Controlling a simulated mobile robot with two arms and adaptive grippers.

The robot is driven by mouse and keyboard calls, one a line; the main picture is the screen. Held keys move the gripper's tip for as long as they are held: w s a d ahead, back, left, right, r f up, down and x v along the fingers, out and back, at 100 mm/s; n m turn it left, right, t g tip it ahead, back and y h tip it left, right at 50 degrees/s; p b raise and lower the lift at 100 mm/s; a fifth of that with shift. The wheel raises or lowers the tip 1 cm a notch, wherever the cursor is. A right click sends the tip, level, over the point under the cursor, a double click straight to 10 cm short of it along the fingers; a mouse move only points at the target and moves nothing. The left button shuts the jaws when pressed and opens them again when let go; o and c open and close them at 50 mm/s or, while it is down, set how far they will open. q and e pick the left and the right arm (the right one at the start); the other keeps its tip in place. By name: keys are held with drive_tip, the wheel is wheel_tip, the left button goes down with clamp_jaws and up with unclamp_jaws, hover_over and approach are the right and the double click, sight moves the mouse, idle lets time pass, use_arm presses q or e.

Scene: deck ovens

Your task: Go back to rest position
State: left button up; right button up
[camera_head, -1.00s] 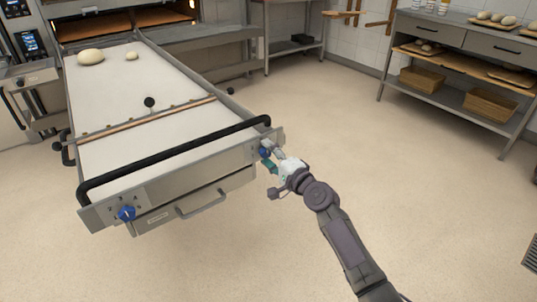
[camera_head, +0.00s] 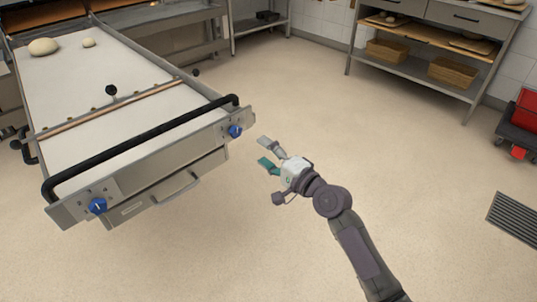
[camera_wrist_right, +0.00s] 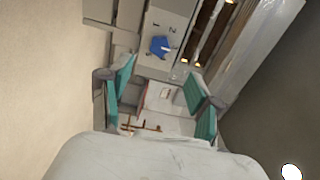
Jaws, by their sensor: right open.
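My right gripper (camera_head: 265,153) is open and empty in the head view. It is over the floor, just right of the loader's front panel and apart from it. The right blue knob (camera_head: 235,131) on that panel is left of the fingertips. The same gripper's teal fingers show spread apart in the right wrist view (camera_wrist_right: 158,88), with a blue knob (camera_wrist_right: 160,46) on a grey panel beyond them. My left gripper does not show in either view.
The loader (camera_head: 130,115) has a white belt with two dough pieces (camera_head: 44,46), a black front bar (camera_head: 140,147) and another blue knob (camera_head: 98,206). A shelf rack (camera_head: 430,70) stands at the back right. A red crate (camera_head: 526,108) is at the right edge. The floor between is clear.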

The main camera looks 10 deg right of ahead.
drive_tip(key=shift+s+d, duration=0.25)
drive_tip(key=shift+s, duration=0.15)
